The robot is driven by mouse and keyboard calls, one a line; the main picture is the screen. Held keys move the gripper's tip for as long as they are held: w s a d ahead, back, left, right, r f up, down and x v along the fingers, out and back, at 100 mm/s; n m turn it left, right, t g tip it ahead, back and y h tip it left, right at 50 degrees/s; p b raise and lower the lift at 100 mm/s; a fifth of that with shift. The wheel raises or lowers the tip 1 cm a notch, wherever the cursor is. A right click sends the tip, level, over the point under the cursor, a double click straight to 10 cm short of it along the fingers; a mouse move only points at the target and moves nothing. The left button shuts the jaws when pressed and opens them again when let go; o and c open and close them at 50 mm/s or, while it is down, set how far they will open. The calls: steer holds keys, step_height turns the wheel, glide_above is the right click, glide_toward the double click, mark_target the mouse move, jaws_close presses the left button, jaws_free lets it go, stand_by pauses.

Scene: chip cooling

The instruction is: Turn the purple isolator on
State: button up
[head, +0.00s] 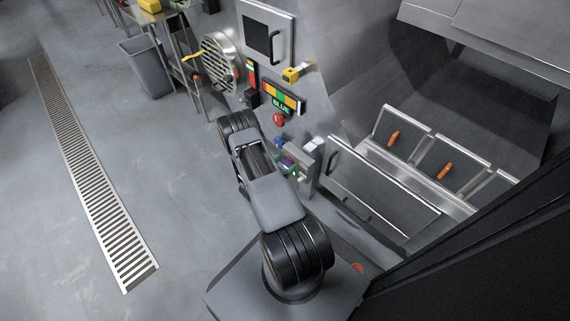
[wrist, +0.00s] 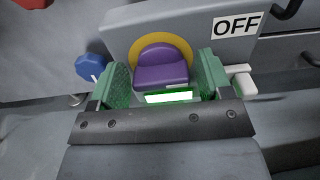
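The purple isolator (wrist: 160,66) is a rounded knob in front of a yellow ring on a grey panel, in the middle of the wrist view. It shows small in the head view (head: 288,160). A black-on-white OFF label (wrist: 237,24) is at its upper right. My gripper (wrist: 163,82) is open, with one green fingertip on each side of the knob. The fingertips are very close to its sides; I cannot tell whether they touch. The knob's lower part is partly hidden by a lit white bar with a green edge (wrist: 168,96).
A blue knob (wrist: 90,68) is just left of the left fingertip, and a white piece (wrist: 242,82) is just right of the right one. Open floor lies left.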

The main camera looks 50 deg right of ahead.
steer(key=c, duration=0.7)
steer(key=n, duration=0.8)
steer(key=shift+w+f+n, duration=0.1)
steer(key=shift+w+n, duration=0.05)
steer(key=shift+n, duration=0.15)
steer(key=n, duration=0.4)
steer(key=shift+n, duration=0.3)
steer(key=shift+f+n, duration=0.15)
steer(key=shift+n, duration=2.15)
